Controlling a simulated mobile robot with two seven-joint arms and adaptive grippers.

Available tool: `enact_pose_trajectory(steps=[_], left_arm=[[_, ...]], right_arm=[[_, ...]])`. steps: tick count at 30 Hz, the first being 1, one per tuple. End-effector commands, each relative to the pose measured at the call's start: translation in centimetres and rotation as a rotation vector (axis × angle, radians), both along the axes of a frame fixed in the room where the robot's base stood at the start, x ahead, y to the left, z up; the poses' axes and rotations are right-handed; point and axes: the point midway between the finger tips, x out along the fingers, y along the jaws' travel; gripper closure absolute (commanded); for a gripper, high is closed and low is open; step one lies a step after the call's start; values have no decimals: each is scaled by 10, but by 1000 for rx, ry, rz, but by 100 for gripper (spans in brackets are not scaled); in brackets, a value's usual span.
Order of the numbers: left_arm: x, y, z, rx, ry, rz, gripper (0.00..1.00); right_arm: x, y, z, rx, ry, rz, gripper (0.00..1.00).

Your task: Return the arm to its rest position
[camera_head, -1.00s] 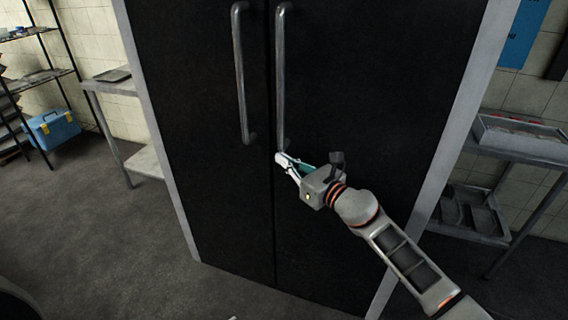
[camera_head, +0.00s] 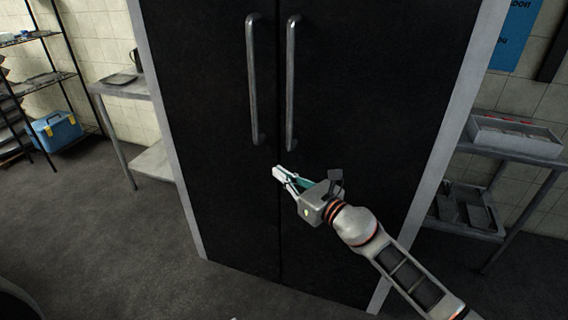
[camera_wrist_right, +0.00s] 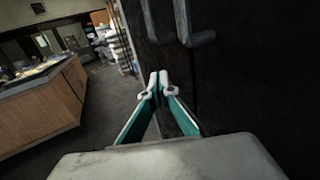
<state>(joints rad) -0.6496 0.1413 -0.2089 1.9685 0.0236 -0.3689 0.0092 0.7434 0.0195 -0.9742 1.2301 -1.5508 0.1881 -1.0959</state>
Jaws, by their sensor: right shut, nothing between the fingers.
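My right gripper (camera_head: 279,174) is shut and empty in front of the dark double doors of a tall cabinet (camera_head: 215,200). Its fingertips are just below the lower ends of the two vertical bar handles, the left handle (camera_head: 254,80) and the right handle (camera_head: 291,85). It appears apart from both handles. In the right wrist view the fingertips (camera_wrist_right: 158,80) meet, with nothing between them, and the handles' lower ends (camera_wrist_right: 192,30) show above. Both doors look closed. My left gripper is not in view.
A metal side table (camera_head: 125,90) stands left of the cabinet, with a shelf rack and a blue toolbox (camera_head: 55,131) beyond. A table with a grey tray (camera_head: 515,136) is at the right. Floor at the left is clear. The wrist view shows a wooden counter (camera_wrist_right: 45,105).

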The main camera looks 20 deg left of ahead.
Motion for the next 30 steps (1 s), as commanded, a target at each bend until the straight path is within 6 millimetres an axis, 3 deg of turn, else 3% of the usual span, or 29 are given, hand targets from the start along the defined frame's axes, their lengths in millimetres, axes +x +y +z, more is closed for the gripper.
enact_pose_trajectory(steps=[1, 9, 22, 26, 30], left_arm=[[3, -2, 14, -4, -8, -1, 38], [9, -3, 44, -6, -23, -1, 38], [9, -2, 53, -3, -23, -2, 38], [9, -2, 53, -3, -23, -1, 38], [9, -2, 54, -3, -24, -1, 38]], right_arm=[[-9, -1, 7, -2, -3, -1, 100], [-49, 1, 3, -2, 1, -1, 100], [-68, -1, -4, 28, 38, -11, 100], [-75, -17, -12, 183, 228, -59, 100], [-83, -58, -33, 485, 580, -168, 100]])
